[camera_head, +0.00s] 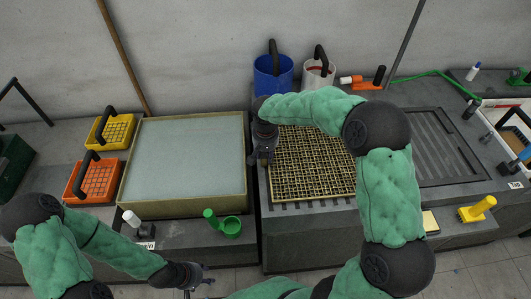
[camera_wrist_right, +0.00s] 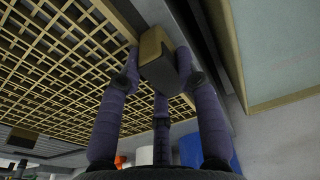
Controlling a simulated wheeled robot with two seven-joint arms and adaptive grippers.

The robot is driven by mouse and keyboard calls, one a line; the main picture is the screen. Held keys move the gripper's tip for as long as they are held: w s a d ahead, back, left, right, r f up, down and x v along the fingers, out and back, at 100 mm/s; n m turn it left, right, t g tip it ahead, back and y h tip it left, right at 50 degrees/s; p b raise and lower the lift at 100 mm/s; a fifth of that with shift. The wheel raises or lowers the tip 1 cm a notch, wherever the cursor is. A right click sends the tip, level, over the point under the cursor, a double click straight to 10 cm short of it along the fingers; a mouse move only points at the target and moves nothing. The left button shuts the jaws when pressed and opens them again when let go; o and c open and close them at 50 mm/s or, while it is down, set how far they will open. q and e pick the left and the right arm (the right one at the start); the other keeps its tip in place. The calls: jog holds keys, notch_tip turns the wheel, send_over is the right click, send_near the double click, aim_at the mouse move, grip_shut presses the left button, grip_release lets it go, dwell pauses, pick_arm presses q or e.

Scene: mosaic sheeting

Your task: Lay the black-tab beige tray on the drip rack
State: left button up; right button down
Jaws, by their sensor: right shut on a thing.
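The beige lattice tray (camera_head: 308,165) lies over a dark slotted rack (camera_head: 335,205) in the middle of the bench. In the right wrist view its lattice (camera_wrist_right: 60,75) fills the left. My right gripper (camera_head: 262,152) is at the tray's left edge, shut on the tray's tab (camera_wrist_right: 158,48), which looks beige and black. I cannot tell whether the tray rests fully on the rack or is slightly raised. My right forearm hides the tray's right side and part of its far edge. My left gripper (camera_head: 203,277) is low at the front, open and empty, away from the tray.
A wide tub of pale liquid (camera_head: 185,155) stands just left of the tray. Orange (camera_head: 96,182) and yellow (camera_head: 116,131) baskets stand beyond it. A blue bucket (camera_head: 273,77) and a white bucket (camera_head: 319,74) are behind. A green scoop (camera_head: 228,226) lies in front. Another dark slotted panel (camera_head: 440,145) is at right.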

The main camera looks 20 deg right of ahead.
jog(key=shift+f, duration=0.3)
jog(key=c, duration=0.8)
grip_release()
jog(key=r, duration=0.4)
jog(key=s+r, duration=0.1)
jog(key=r, duration=0.7)
jog(key=shift+s+a, duration=0.15)
jog(key=shift+a, duration=0.1)
